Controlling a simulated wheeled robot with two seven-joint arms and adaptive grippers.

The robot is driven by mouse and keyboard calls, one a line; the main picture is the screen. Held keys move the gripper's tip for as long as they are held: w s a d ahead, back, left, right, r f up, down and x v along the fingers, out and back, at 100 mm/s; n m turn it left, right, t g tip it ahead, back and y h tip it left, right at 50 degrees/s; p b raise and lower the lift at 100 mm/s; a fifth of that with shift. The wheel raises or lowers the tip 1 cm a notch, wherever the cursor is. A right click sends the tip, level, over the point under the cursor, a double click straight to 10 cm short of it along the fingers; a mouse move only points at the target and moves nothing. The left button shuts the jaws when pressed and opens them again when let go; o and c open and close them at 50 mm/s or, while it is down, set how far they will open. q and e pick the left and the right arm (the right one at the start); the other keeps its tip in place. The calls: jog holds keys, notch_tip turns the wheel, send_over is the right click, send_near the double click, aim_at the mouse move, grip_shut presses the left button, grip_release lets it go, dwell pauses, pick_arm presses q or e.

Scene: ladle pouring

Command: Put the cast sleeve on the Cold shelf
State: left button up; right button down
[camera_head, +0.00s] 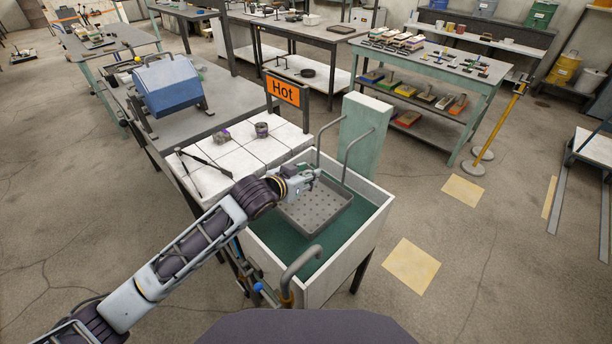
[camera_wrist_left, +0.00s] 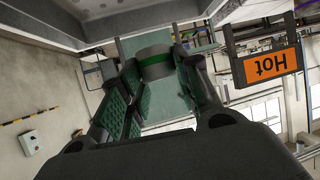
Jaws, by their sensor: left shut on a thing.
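My left gripper (camera_head: 305,180) reaches over the green-filled tank (camera_head: 377,226), above the perforated tray (camera_head: 330,204). In the left wrist view my left gripper (camera_wrist_left: 160,82) is shut on a short grey cylinder with a green band, which I take for the cast sleeve (camera_wrist_left: 155,52). In the head view the sleeve is mostly hidden by the gripper. An orange Hot sign (camera_head: 285,92) stands at the white tiled surface (camera_head: 240,160); it shows upside down in the left wrist view (camera_wrist_left: 265,67). No sign reading Cold shows. My right gripper is not in view.
Two small dark pieces (camera_head: 262,130) and (camera_head: 221,136) and long black tongs (camera_head: 206,164) lie on the tiles. Bent grey handles (camera_head: 358,146) rise from the tray. A green panel (camera_head: 365,135) stands behind the tank. A blue box (camera_head: 168,85) is at the back left.

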pick_arm(q)
jog(key=shift+w, duration=0.1)
jog(key=shift+w+a+r+n+y, duration=0.2)
jog(key=shift+r+n+y, duration=0.1)
jog(key=shift+r, duration=0.1)
jog(key=w+a+r+n+t+y, duration=0.1)
jog(key=a+r+n+y, duration=0.1)
jog(key=a+r, duration=0.3)
jog(key=a+r+n+t+y, duration=0.1)
jog(key=a+r+n+y, duration=0.1)
jog(key=a, duration=0.5)
jog(key=s+a+f+y, duration=0.1)
jog(key=s+a+f, duration=0.1)
jog(key=a+f, duration=0.1)
jog(key=s+a+f+n, duration=0.1)
jog(key=s+a+f, duration=0.1)
jog(key=f, duration=0.4)
jog(key=s+a+f+n+y, duration=0.1)
jog(key=s+a+f, duration=0.2)
jog(key=a+f, duration=0.1)
jog(key=shift+s+f+y, duration=0.1)
jog(key=shift+f+y, duration=0.05)
jog(key=shift+y, duration=0.15)
jog(key=shift+s+a+f, duration=0.1)
jog(key=shift+s+f, duration=0.35)
jog(key=shift+f, duration=0.15)
jog(key=shift+r, duration=0.1)
